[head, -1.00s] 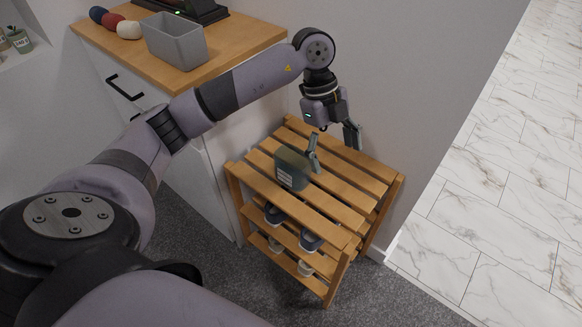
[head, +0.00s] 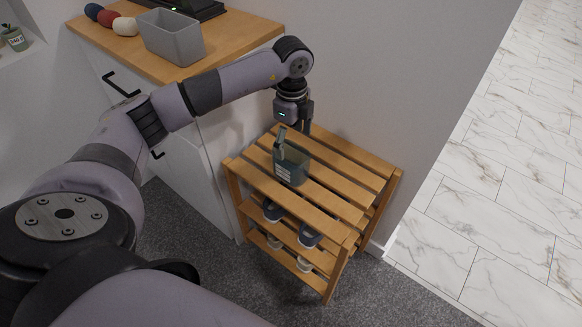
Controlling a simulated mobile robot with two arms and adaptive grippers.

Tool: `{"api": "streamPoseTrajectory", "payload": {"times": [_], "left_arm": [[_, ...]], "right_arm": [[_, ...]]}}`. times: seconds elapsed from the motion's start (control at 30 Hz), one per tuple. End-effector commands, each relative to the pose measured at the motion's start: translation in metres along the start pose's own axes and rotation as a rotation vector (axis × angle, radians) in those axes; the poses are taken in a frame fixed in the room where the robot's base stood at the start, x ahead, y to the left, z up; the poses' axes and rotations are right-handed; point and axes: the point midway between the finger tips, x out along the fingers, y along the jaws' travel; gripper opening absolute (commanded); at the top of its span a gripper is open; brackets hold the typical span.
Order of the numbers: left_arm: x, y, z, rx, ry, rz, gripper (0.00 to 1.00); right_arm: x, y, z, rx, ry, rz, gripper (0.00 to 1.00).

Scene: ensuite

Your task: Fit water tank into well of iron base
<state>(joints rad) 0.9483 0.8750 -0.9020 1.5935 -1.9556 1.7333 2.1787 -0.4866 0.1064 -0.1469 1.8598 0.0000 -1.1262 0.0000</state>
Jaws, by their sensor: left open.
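The water tank (head: 291,172), a small dark bluish-grey box with a pale label on its front, stands on the top slats of the wooden rack (head: 345,172). My left gripper (head: 292,140) is open and points down at the tank. One finger overlaps the tank's upper left edge in the head view; the other is higher, toward the wall. I cannot tell whether either finger touches the tank. A black base (head: 195,8), probably the iron base, lies on the wooden cabinet top and is cut off by the picture's top edge. Its well cannot be made out. My right gripper is not in view.
A grey open bin (head: 172,42) and several rolled cloths (head: 108,19) are on the cabinet top (head: 110,45). Shoes (head: 309,236) sit on the rack's lower shelves. A wall stands close behind the rack. The other top slats are clear.

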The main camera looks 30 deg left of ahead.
Motion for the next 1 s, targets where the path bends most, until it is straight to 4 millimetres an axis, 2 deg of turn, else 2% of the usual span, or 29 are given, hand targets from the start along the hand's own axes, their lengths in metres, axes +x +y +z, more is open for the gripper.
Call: {"api": "streamPoseTrajectory", "payload": {"times": [0.17, 0.4, 0.5, 0.73, 1.0], "left_arm": [[0.013, 0.001, 0.000, 0.000, 0.000, 0.002, 0.81], [0.049, 0.001, 0.001, 0.002, 0.001, 0.002, 0.81], [0.055, 0.001, 0.001, 0.001, 0.001, 0.000, 0.81], [0.056, 0.001, 0.002, 0.001, 0.001, -0.001, 0.81], [0.056, 0.001, 0.002, 0.001, 0.001, -0.001, 0.64]], "right_arm": [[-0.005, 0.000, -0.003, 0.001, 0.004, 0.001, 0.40], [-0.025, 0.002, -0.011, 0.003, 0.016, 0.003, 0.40], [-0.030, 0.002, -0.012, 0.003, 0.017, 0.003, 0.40], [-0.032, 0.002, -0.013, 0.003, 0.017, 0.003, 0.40], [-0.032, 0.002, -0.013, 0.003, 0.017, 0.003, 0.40]]}}
